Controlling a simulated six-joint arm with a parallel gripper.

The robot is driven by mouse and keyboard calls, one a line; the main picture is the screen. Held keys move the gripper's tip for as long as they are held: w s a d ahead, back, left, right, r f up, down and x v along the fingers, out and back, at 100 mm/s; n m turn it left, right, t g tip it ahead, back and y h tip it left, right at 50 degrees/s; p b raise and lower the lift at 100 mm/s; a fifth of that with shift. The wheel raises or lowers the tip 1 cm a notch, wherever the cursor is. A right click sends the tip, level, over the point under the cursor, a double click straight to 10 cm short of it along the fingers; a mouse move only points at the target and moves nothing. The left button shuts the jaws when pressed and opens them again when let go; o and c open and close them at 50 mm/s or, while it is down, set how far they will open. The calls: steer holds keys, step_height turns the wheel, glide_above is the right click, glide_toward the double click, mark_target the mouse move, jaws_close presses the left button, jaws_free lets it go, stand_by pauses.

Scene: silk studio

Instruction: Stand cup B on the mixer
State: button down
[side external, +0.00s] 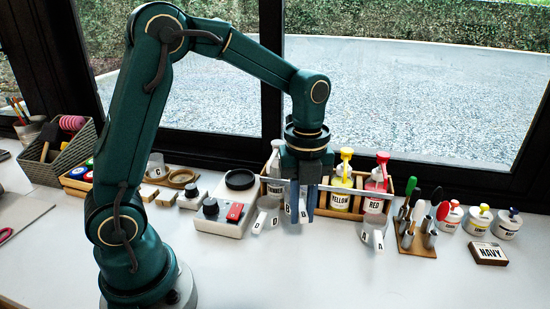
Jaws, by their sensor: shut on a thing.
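My gripper (302,203) points down and is shut on a small pale cup (303,214), whose sides are partly hidden by the fingers. Its letter is too small to read surely, so I cannot confirm that it is cup B. The mixer (216,224) is a white unit with a black knob, a red switch and a round black-rimmed plate (240,180) at its back. The plate looks empty. The gripper is to the right of the mixer, in front of the bottle crate. I cannot tell whether the cup touches the table.
A clear lettered cup (266,215) stands just right of the mixer, and another (374,230) stands further right. A wooden crate (354,215) of dye bottles is behind the gripper. A tool stand (415,245) is at right. The front table is clear.

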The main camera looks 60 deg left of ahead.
steer(key=shift+s+r+n, duration=0.25)
steer(key=shift+r+n, duration=0.15)
steer(key=shift+n, duration=0.3)
steer(key=s+a+r+n, duration=0.15)
steer(key=r+n, duration=0.25)
steer(key=n, duration=0.7)
steer(key=s+a+r+n, duration=0.15)
steer(key=r+n, duration=0.25)
steer(key=n, duration=0.6)
steer(key=m, duration=1.8)
glide_toward(249, 196)
steer(key=s+d, duration=0.1)
steer(key=s+d+r, duration=0.1)
steer(key=s+d, duration=0.1)
steer(key=shift+s+d+r, duration=0.15)
steer(key=shift+s+d, duration=0.1)
steer(key=w+a, duration=0.1)
steer(key=w+a+f, duration=0.1)
steer(key=w+a, duration=0.1)
steer(key=shift+w+a+f, duration=0.2)
steer(key=shift+a+f, duration=0.05)
steer(key=shift+f, duration=1.2)
